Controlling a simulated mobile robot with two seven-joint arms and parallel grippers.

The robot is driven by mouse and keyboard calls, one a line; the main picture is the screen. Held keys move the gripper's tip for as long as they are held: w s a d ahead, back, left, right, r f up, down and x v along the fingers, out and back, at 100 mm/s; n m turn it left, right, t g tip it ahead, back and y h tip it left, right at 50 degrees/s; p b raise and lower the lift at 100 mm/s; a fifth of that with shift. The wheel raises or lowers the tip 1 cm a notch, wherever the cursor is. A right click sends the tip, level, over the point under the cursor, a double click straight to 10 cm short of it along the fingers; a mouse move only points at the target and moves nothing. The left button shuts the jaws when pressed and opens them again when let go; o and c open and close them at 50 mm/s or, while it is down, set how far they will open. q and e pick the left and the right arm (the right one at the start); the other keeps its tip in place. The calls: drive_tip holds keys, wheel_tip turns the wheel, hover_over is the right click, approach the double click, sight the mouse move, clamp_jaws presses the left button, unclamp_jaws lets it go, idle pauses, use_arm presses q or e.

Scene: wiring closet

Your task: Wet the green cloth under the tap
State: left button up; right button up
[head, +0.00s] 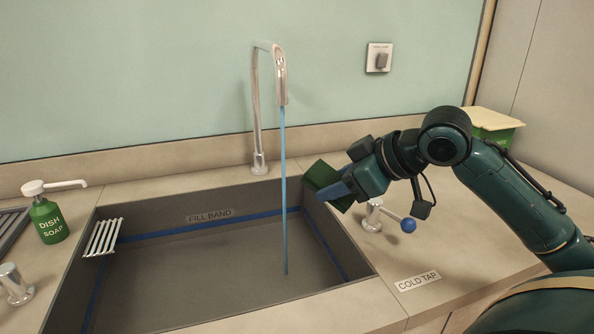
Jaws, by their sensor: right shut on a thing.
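The green cloth (320,175) is dark green and hangs at the right back of the sink. My right gripper (338,189) is shut on it, and its fingers hide part of it. The tap (257,110) is a tall metal spout at the back of the sink. A blue stream of water (284,190) falls from its mouth into the sink (220,270). The cloth is to the right of the stream, apart from it in the picture. The cold tap handle (390,217), with a blue knob, stands on the counter below my gripper. My left gripper is out of view.
A green dish soap bottle (48,220) stands on the left counter, near a second metal handle (15,285). A white rack (104,237) sits at the sink's left edge. A green and yellow box (492,125) stands behind my right arm. The sink floor is mostly clear.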

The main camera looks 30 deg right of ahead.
drive_tip(key=v, duration=0.6)
drive_tip(key=shift+s+a+p, duration=0.15)
drive_tip(key=shift+a+p, duration=0.15)
drive_tip(key=shift+p, duration=0.1)
